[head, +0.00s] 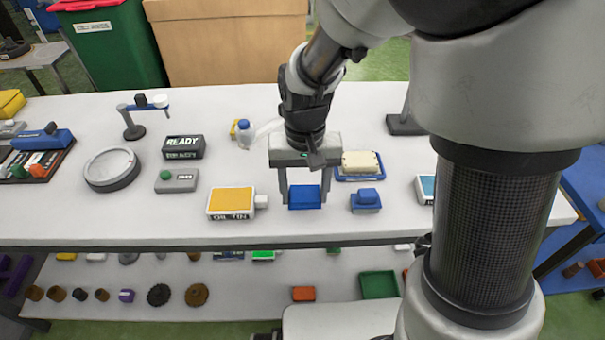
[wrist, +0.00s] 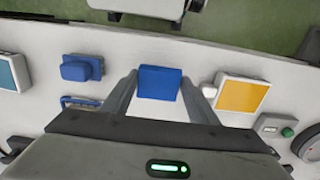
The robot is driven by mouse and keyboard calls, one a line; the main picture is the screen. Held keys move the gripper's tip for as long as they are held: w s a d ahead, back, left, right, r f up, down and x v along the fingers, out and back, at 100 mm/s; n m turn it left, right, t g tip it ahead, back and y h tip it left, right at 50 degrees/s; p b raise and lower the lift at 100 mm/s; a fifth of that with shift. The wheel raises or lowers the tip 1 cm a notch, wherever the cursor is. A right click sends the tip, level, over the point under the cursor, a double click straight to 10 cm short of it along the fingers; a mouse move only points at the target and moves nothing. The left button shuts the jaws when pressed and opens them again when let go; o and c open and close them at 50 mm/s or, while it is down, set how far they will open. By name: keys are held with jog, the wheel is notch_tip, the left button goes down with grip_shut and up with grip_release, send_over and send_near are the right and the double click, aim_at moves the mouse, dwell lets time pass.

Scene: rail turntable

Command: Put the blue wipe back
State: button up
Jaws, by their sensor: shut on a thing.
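The blue wipe (head: 304,197) is a small blue block between the fingers of my gripper (head: 304,200), near the front edge of the white table. My gripper is shut on it and points down. In the wrist view the wipe (wrist: 159,83) sits between the two grey fingertips (wrist: 158,88). I cannot tell whether the wipe touches the table. A blue tray (head: 376,178) with a cream block (head: 360,163) on it stands behind and to the right of my gripper.
A blue block with a knob (head: 366,201) stands close to the right. A READY sign (head: 184,146), a grey button box (head: 177,180) and a round dish (head: 112,168) are further left.

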aim_at(305, 195)
jog(key=shift+f, duration=1.45)
jog(key=shift+f+b, duration=0.15)
jog(key=shift+b, duration=0.15)
jog(key=shift+f, duration=0.15)
jog(key=o, duration=0.9)
jog(key=shift+o, duration=0.2)
jog(key=shift+r, duration=0.2)
